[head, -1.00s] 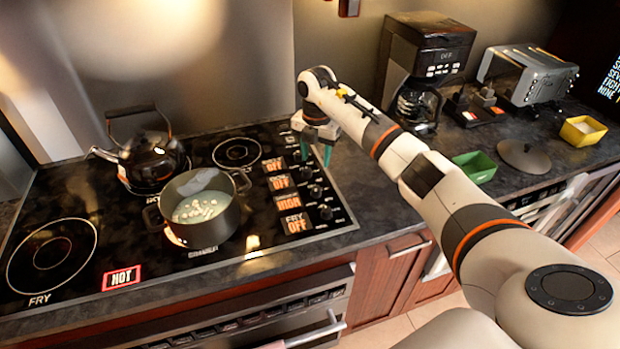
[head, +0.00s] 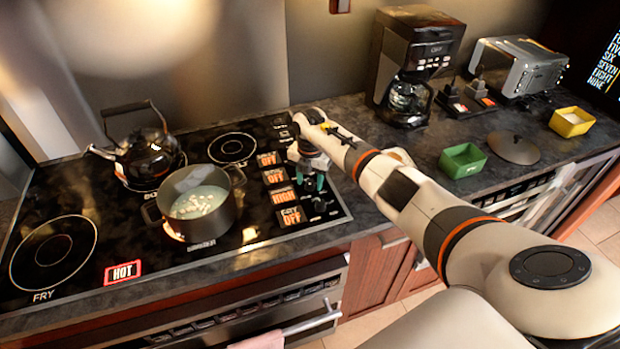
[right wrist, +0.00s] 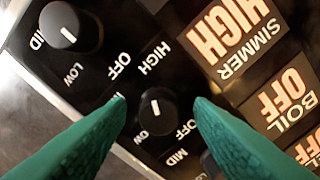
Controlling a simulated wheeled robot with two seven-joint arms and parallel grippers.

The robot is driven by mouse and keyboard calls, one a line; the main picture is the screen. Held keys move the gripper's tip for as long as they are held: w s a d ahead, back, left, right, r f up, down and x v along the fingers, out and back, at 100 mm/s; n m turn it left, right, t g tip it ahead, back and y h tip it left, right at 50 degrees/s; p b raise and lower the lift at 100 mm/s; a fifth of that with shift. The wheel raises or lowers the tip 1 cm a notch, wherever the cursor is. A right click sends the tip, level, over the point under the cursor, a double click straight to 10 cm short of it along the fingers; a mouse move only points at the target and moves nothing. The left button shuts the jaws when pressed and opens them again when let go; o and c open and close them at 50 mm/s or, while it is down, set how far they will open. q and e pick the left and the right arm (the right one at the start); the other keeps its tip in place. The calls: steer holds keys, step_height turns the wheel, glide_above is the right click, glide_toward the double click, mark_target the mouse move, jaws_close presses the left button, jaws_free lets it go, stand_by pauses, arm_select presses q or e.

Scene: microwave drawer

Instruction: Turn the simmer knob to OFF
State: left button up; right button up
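The simmer knob (right wrist: 157,108) is a black round knob with a white mark that points up towards its HIGH label in the right wrist view. The SIMMER display (right wrist: 235,38) beside it reads HIGH; it also shows in the head view (head: 284,198). My right gripper (right wrist: 159,102) is open, with one green fingertip on each side of the knob and a visible gap at both sides. In the head view my right gripper (head: 311,180) is over the knob column and hides this knob. My left gripper is not in view.
Another knob (right wrist: 70,25) is close at the upper left in the wrist view. The BOIL display (right wrist: 285,100) reads OFF. A pot (head: 200,228) with white contents and a kettle (head: 148,157) stand on the cooktop. A green box (head: 463,161) is right of my arm.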

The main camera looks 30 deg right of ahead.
steer(key=c, duration=0.9)
steer(key=shift+c, duration=0.2)
